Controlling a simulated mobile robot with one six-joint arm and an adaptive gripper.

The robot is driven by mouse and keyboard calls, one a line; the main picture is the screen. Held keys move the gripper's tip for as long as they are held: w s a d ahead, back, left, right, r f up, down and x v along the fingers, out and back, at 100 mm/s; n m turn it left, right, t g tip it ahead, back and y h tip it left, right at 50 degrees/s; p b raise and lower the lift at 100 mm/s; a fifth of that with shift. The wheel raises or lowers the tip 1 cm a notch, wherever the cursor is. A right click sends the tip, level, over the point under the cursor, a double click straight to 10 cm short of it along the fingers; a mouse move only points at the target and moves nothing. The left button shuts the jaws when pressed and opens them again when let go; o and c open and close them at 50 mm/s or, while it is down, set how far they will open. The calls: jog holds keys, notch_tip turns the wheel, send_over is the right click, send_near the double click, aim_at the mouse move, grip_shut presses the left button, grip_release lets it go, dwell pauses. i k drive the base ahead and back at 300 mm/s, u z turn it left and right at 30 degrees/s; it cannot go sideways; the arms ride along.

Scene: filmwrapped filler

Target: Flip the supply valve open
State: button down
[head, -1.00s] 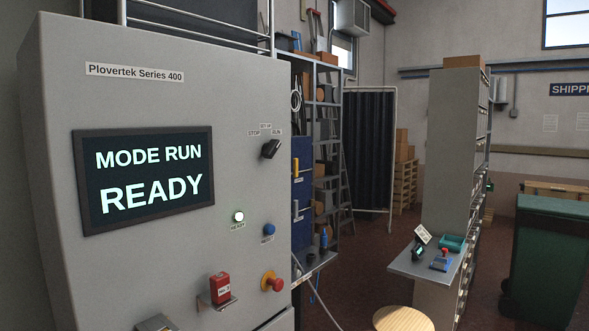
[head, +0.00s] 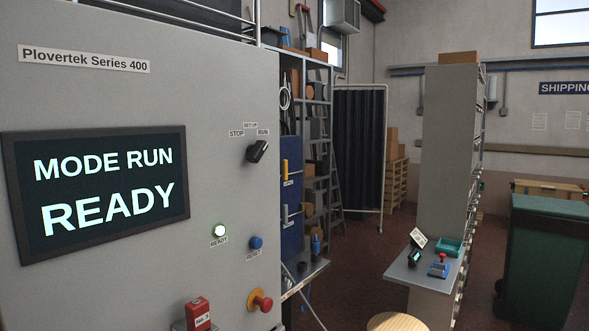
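I cannot make out any part that is clearly the supply valve. The grey cabinet (head: 225,100) labelled Plovertek Series 400 fills the left. Its screen (head: 100,190) reads MODE RUN, READY. The black selector knob (head: 257,151) is turned toward RUN. A red-and-yellow mushroom button (head: 261,301) and a red No. 3 block (head: 198,313) sit lower down. My gripper is not in view.
Behind the cabinet's right edge stand blue fronts (head: 291,190) with small handles and a shelf rack (head: 318,130). A small bench (head: 402,272) beside a tall grey unit (head: 447,150) holds small items. A round stool (head: 396,322) and green bin (head: 548,250) stand right. Open floor lies between.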

aim_at(285, 175)
jog(key=z, duration=0.35)
jog(key=i, duration=1.4)
jog(key=u, duration=0.35)
